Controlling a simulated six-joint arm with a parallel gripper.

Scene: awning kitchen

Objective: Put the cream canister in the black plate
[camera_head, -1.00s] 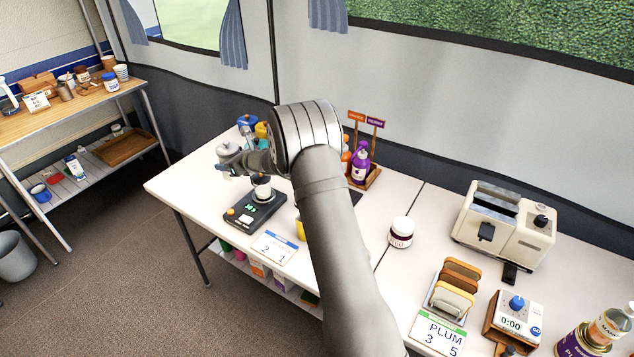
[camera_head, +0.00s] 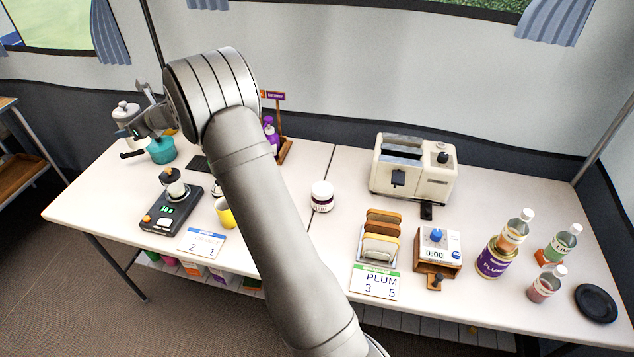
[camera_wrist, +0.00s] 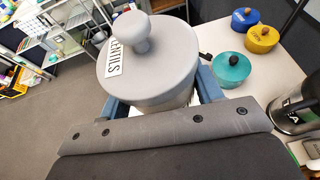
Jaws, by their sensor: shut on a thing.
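The canister (camera_wrist: 155,65) fills the middle of the wrist view. It is pale grey-cream, with a round knob and a "LENTILS" label on its lid. My gripper (camera_wrist: 162,98) is shut on it, with one blue finger at each side. In the head view the canister (camera_head: 125,113) shows at the far left of the table, beside my gripper (camera_head: 138,124). Whether its base is clear of the table I cannot tell. The black plate (camera_head: 597,303) lies empty at the table's far right end, well away from my gripper.
A teal pot (camera_head: 161,150) stands close to the canister. A scale (camera_head: 171,209), yellow mug (camera_head: 225,213), white jar (camera_head: 321,196), toaster (camera_head: 413,168), toast rack (camera_head: 380,237) and timer (camera_head: 437,250) lie between it and the plate. Several bottles (camera_head: 558,243) stand near the plate.

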